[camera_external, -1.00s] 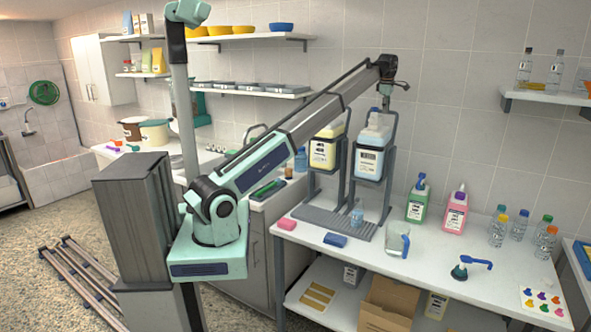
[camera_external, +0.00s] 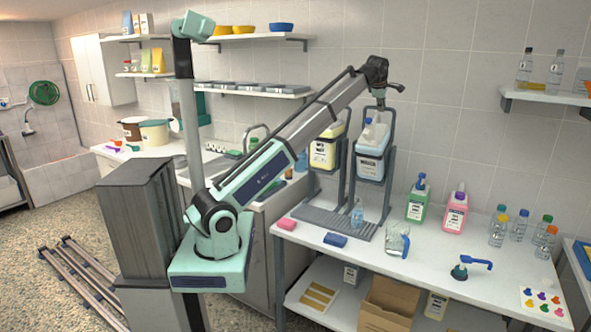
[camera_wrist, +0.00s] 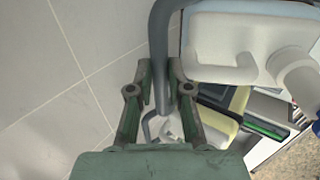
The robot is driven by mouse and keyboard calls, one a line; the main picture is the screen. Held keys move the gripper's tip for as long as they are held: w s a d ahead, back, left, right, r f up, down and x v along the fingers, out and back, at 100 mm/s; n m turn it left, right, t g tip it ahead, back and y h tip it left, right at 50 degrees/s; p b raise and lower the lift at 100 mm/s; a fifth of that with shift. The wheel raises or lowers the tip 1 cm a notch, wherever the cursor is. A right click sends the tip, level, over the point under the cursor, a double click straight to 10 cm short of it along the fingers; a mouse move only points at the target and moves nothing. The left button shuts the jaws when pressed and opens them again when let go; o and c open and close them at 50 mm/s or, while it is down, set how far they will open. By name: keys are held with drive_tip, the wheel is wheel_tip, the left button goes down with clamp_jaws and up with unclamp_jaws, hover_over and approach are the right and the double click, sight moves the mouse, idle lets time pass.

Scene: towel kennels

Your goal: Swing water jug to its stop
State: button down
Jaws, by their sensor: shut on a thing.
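The water jug (camera_external: 371,142) is a pale translucent container with a white label, in a dark grey cradle on the right-hand stand (camera_external: 386,200). It leans slightly. My gripper (camera_external: 381,101) is above it, at the top of its grey frame. In the wrist view my gripper (camera_wrist: 163,88) is shut on a grey bar (camera_wrist: 160,45) that passes between the fingers. The jug's white top and spout (camera_wrist: 240,45) show to the right of the bar, apart from the fingers. The exact contact is partly hidden.
A yellowish jug (camera_external: 324,152) hangs on the neighbouring stand. A clear pitcher (camera_external: 396,242), a green bottle (camera_external: 417,203) and a pink bottle (camera_external: 455,213) stand on the white table (camera_external: 420,275). A tiled wall is close behind my gripper.

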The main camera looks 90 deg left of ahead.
drive_tip(key=c, duration=1.4)
unclamp_jaws()
drive_tip(key=shift+o, duration=0.2)
drive_tip(key=v, duration=1.2)
